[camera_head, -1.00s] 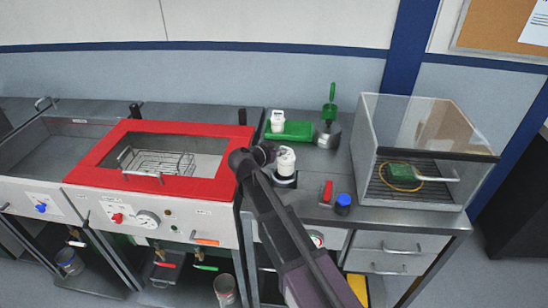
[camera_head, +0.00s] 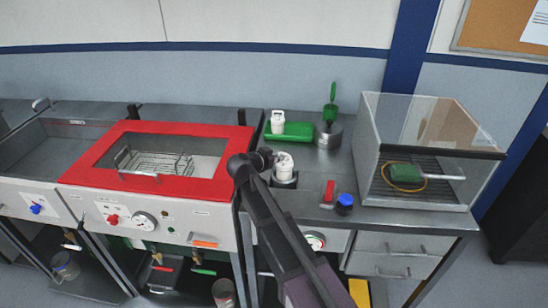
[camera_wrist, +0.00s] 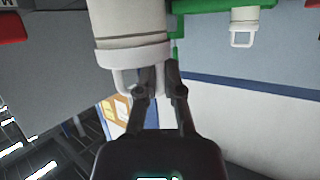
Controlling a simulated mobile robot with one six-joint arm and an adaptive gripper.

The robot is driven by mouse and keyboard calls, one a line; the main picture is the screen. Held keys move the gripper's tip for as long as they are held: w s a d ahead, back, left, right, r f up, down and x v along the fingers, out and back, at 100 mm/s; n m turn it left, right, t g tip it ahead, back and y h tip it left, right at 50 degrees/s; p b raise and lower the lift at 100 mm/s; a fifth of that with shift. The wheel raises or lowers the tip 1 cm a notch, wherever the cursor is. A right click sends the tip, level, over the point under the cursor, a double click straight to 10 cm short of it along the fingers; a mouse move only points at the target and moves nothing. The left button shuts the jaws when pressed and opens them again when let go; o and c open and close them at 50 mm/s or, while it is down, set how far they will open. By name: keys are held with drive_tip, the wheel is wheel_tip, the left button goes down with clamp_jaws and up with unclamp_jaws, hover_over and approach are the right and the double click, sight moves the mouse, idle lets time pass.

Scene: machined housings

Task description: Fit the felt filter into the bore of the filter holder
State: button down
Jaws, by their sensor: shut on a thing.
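A white cylindrical piece with a loop handle, which I take to be the felt filter, shows in the head view (camera_head: 284,162) and large in the wrist view (camera_wrist: 130,28). My gripper (camera_head: 266,157) reaches it from the left. In the wrist view my gripper (camera_wrist: 158,75) has its fingers shut at the loop handle. The piece stands about upright over a dark round seat (camera_head: 284,181), which I take to be the filter holder. The white piece hides the bore, so I cannot tell how deep it sits.
A second white handled piece (camera_head: 278,122) stands on a green tray (camera_head: 300,132) behind. A metal pot (camera_head: 329,136) with a green-handled tool, a red item (camera_head: 329,191), a blue-capped jar (camera_head: 344,203) and a glass-sided box (camera_head: 440,145) stand right. A red-framed basin (camera_head: 215,187) lies left.

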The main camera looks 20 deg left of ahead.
drive_tip(key=shift+f+b, duration=0.6)
drive_tip(key=shift+f, duration=0.05)
drive_tip(key=c, duration=0.8)
unclamp_jaws()
drive_tip(key=shift+r, duration=0.2)
drive_tip(key=shift+s+r+p, duration=0.1)
drive_tip(key=shift+r+p, duration=0.6)
drive_tip(key=shift+p, duration=0.2)
drive_tip(key=p+v, duration=0.4)
drive_tip(key=v, duration=0.7)
drive_tip(key=shift+s+a, duration=0.2)
drive_tip(key=shift+s, duration=0.15)
drive_tip(key=shift+f, duration=0.1)
